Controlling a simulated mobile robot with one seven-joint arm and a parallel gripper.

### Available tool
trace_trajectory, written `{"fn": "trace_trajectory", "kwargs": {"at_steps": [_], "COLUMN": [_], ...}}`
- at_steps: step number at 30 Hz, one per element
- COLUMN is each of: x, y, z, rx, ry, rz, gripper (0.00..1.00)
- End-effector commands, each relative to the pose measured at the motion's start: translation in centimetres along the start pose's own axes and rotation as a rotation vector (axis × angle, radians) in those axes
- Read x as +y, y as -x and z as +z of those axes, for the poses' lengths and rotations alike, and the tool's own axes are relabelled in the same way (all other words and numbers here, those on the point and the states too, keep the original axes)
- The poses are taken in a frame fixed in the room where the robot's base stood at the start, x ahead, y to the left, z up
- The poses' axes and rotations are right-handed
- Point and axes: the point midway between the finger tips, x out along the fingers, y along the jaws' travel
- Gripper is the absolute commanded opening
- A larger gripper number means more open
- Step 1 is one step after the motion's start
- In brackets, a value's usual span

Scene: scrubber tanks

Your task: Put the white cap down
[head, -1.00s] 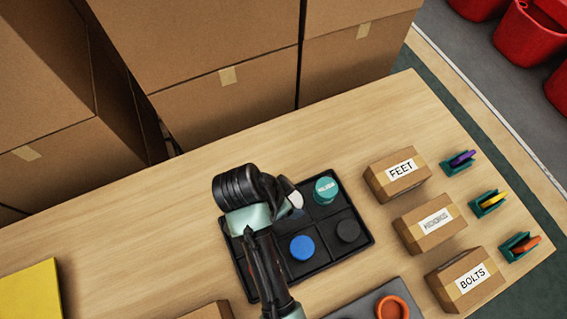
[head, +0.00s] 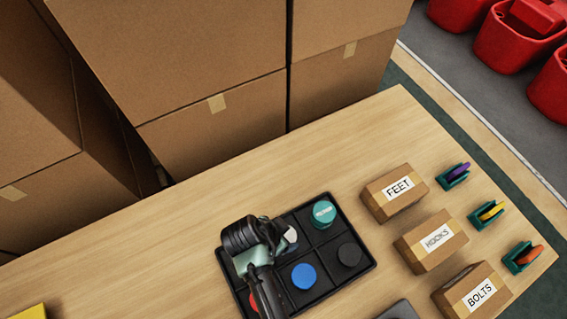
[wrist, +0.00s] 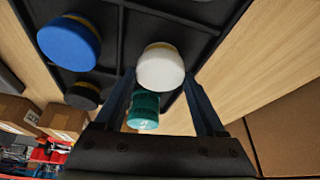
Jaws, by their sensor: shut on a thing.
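The white cap (head: 291,234) is held in my gripper (head: 284,238) over the black compartment tray (head: 319,238), in its back row to the left of the teal cap (head: 323,212). In the wrist view the white cap (wrist: 160,68) sits between the two fingertips (wrist: 158,77), and its round white face shows. I cannot tell whether the cap touches the tray floor. My gripper and arm hide the tray's left part.
A blue cap (head: 303,275) and a black cap (head: 349,254) occupy neighbouring tray compartments. Boxes labelled FEET (head: 394,193), HOOKS (head: 431,240) and BOLTS (head: 472,292) stand to the right.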

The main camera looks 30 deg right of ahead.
Motion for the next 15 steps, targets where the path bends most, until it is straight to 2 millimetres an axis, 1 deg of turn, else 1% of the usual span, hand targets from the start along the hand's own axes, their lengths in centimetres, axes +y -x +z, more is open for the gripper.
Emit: {"fn": "trace_trajectory", "kwargs": {"at_steps": [6,10,11,12,15], "x": [-0.05,-0.04,-0.05,-0.05,-0.04], "y": [0.02,-0.36,-0.29,-0.25,-0.24], "z": [-0.03,0.14,0.11,0.09,0.09], "rx": [0.001,0.001,0.001,0.001,0.000], "ry": [-0.001,-0.001,-0.001,-0.001,-0.001], "rz": [-0.001,-0.001,-0.001,-0.001,-0.001], "gripper": [0.01,0.01,0.76,0.83,1.00]}}
